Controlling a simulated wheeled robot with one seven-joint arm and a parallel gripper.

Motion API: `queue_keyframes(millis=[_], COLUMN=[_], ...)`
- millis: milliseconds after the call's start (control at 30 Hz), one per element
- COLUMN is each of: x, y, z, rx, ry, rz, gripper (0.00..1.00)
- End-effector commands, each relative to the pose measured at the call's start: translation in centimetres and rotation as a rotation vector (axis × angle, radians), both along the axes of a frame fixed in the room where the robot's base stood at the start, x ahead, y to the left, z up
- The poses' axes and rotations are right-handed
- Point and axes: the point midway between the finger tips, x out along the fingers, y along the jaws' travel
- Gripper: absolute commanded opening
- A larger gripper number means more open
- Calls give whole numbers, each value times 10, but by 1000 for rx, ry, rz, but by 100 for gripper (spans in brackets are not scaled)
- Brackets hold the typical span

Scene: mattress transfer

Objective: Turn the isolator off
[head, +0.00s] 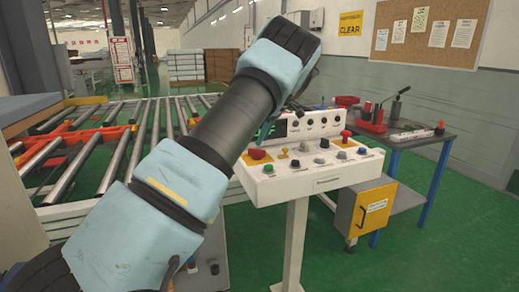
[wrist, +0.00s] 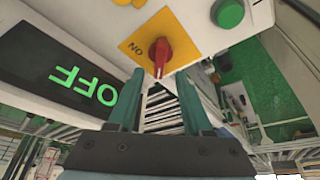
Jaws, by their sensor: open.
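In the wrist view, the isolator is a red rotary handle (wrist: 163,56) on a yellow plate (wrist: 134,46) on a white panel. The word ON shows upside down beside the handle. A dark display (wrist: 60,75) on the left shows OFF in green, also upside down. My gripper (wrist: 160,76) is open, with its two teal fingers apart and the red handle ahead of the gap between them. I cannot tell whether either finger touches the handle. In the head view, my arm covers part of the white control console (head: 322,180) and hides most of the gripper.
A green button (wrist: 228,13) sits near the isolator. In the head view, several buttons and a red mushroom knob (head: 257,155) are on the console. A roller conveyor (head: 115,150) lies left, and a tool table (head: 410,135) with a yellow cabinet (head: 372,207) stands right.

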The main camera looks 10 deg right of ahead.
Motion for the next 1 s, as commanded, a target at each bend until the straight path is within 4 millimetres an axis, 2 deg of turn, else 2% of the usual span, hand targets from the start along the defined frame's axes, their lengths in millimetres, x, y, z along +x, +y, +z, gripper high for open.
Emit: queue_keyframes(millis=[100,300,467,767,867,967,1000], x=[-5,-11,-13,-12,-9,-9,-11], y=[-8,-15,-17,-14,6,49,71], z=[21,45,52,52,51,45,41], rx=[-1,-1,0,-1,-13,-40,-55], ry=[-4,-1,0,2,24,75,99], rz=[-2,-1,0,0,-10,-46,-70], gripper=[50,50,50,50,50,50,50])
